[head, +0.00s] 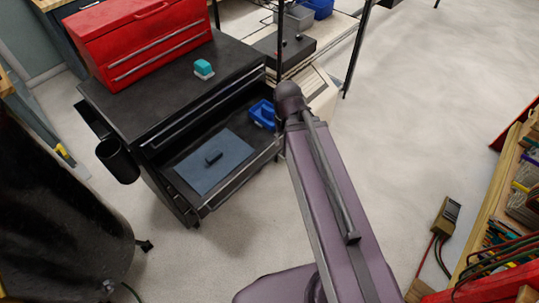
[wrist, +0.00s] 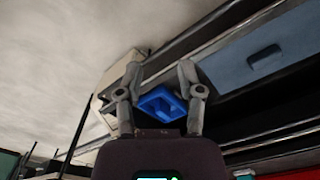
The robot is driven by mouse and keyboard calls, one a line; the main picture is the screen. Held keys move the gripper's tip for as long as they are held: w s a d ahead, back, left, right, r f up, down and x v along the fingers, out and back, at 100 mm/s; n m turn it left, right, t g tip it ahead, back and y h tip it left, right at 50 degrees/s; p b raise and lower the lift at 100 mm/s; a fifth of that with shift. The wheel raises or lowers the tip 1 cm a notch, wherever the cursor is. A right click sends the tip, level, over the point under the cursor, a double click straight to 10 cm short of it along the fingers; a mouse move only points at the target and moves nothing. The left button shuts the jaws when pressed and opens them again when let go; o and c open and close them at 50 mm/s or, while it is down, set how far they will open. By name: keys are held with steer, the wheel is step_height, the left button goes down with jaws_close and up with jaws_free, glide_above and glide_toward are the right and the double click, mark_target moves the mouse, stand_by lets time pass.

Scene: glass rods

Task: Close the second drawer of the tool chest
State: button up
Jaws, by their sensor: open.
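The black tool chest (head: 130,105) stands at the left in the head view. One drawer (head: 240,182) below its top drawer is pulled out. A blue-grey mat (head: 205,178) with a small dark block (head: 214,157) lies in it, beside a blue bin (head: 262,113). In the wrist view the mat (wrist: 235,70) is at upper right, and the blue bin (wrist: 160,104) shows between my fingers. My gripper (wrist: 159,66) is open with nothing visible held. Whether it touches the drawer I cannot tell. In the head view I cannot make it out behind my arm.
A red toolbox (head: 140,40) and a teal-and-white item (head: 203,68) are on the chest top. A black cup (head: 118,160) hangs on its side. A dark drum (head: 50,210) stands at left.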

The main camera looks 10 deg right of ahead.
steer(key=shift+f, duration=0.25)
steer(key=c, duration=0.3)
steer(key=shift+d+f+b, duration=0.1)
steer(key=shift+f+b, duration=0.2)
steer(key=shift+b, duration=0.2)
jaws_close()
steer(key=w+d+f+m+t+y+b, duration=0.2)
steer(key=d+f+y+b, duration=0.15)
steer(key=f+b, duration=0.4)
steer(key=w+d+f+m+t+y+b, duration=0.25)
steer(key=f+y+b, duration=0.25)
steer(key=b, duration=0.5)
steer(key=d+f+m+t+y+b, duration=0.2)
steer(key=d+m+t+b, duration=0.4)
steer(key=d+t+b, duration=0.4)
steer(key=shift+w+d+f+b, duration=0.4)
steer(key=shift+d+f+b, duration=0.15)
steer(key=shift+d+b, duration=2.45)
steer(key=shift+a+b, duration=0.35)
steer(key=shift+a, duration=0.05)
